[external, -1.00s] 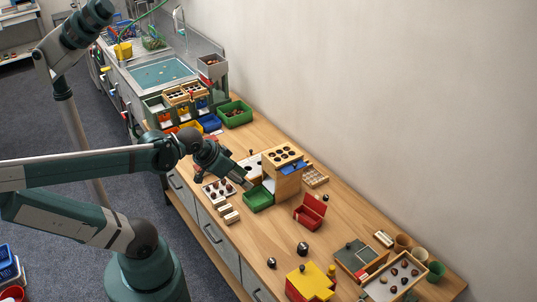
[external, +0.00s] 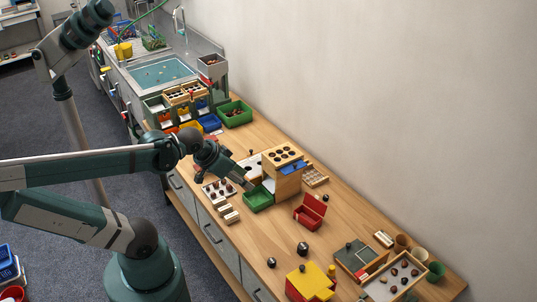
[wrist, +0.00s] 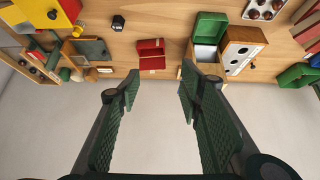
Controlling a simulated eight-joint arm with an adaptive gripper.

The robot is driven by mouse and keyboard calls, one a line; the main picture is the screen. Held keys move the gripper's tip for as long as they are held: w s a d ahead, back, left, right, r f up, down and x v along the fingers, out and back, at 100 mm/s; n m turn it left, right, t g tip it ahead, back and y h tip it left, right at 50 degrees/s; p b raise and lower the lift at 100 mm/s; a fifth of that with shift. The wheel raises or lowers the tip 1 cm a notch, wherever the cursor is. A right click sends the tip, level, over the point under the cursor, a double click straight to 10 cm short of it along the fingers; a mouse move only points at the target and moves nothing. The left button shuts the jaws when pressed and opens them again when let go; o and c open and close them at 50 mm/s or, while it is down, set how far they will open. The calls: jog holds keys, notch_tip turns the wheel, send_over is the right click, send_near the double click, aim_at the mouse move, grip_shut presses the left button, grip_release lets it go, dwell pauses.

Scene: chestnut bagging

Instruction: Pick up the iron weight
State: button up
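Two small dark pieces stand on the wooden bench in the external view, a larger one (external: 303,248) and a smaller one (external: 271,262). They look like iron weights, but I cannot tell for sure. A dark piece (wrist: 118,22) also shows in the wrist view, upper left, on bare wood. My gripper (external: 247,184) is over the bench beside the green tray (external: 258,199), well away from the dark pieces. In the wrist view my gripper (wrist: 158,90) is open with nothing between its fingers.
An open red box (external: 309,213) and a wooden stand with holes (external: 283,155) are near my gripper. A yellow-lidded box (external: 311,282) stands close to the dark pieces. A wall runs along the bench's back. Bare wood lies around the dark pieces.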

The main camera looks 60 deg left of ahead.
jog(key=f+n, duration=0.1)
jog(key=n+g+b, duration=0.2)
jog(key=n+g, duration=0.5)
jog(key=n, duration=1)
send_over(271, 261)
jog(key=shift+a+f, duration=0.1)
jog(key=shift+f, duration=12.15)
jog(key=shift+f, duration=0.1)
jog(key=shift+f+b, duration=0.6)
jog(key=shift+f, duration=0.6)
